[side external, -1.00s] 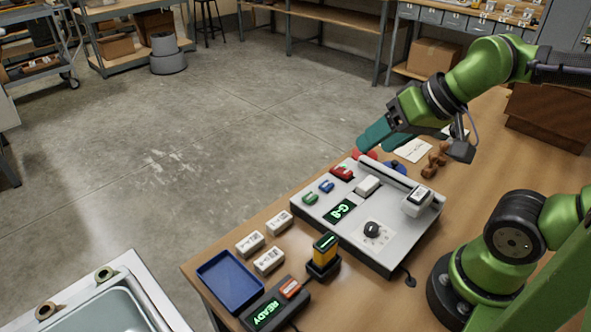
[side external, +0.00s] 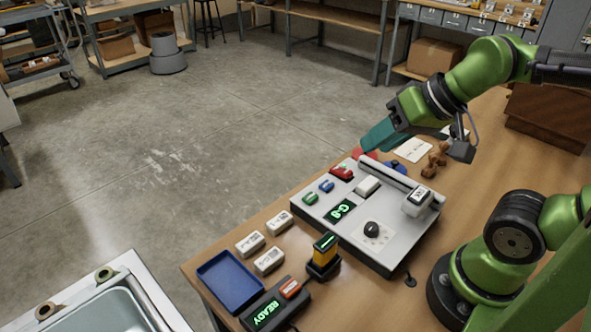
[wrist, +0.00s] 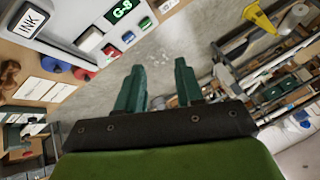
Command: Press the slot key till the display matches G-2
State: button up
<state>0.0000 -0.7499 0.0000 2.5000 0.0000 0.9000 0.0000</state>
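The grey console (side external: 323,208) lies on the table, its lit display (side external: 340,211) showing green characters. In the wrist view the display (wrist: 122,11) reads G-8. Beside it are a green key (side external: 311,198), a blue key (side external: 327,186) and a red key (side external: 342,173). They also show in the wrist view as green (wrist: 145,22), blue (wrist: 128,37) and red (wrist: 110,50); their labels are too small to read. My gripper (wrist: 159,66) is open and empty, its teal fingers apart. It hangs beyond the console's far edge, clear of the keys.
The console also carries a white block (side external: 368,186), a black knob (side external: 372,230) and an INK-marked block (side external: 418,202). A blue tray (side external: 230,282), white labelled blocks (side external: 269,261) and a READY device (side external: 267,312) stand nearer. Red and blue round things lie by the far edge.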

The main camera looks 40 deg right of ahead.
grip_shut()
dwell(1.4)
